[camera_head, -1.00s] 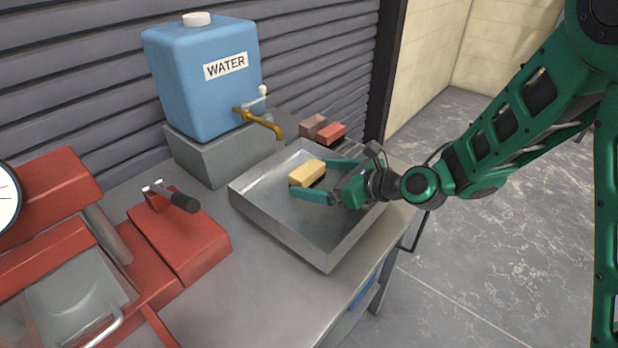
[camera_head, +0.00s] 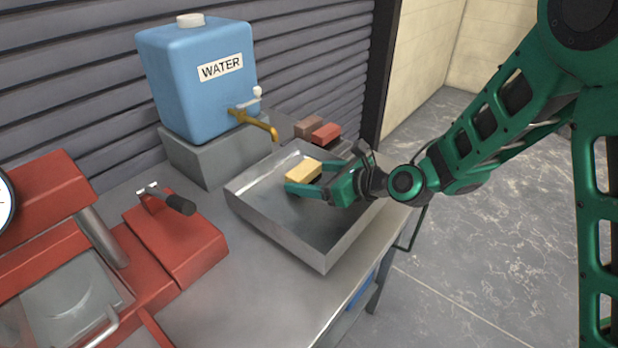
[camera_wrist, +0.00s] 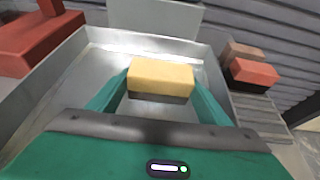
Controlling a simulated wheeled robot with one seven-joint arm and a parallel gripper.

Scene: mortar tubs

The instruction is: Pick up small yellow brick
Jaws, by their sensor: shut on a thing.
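The small yellow brick (camera_head: 302,171) is at my gripper, over the metal tray (camera_head: 325,258). In the wrist view the yellow brick (camera_wrist: 160,77) lies between my two green fingers, with a dark band along its lower front edge. My gripper (camera_head: 312,178) is shut on the brick, one finger along each side. The gripper also shows in the wrist view (camera_wrist: 160,90). I cannot tell whether the brick touches the tray floor or is a little above it.
A blue water tank (camera_head: 200,85) with a brass tap (camera_head: 255,123) stands behind the tray on a grey block. A red brick (camera_head: 325,133) and a brownish brick (camera_head: 307,126) lie beyond the tray. A red machine (camera_head: 170,240) stands at the left. The tray's walls surround my gripper.

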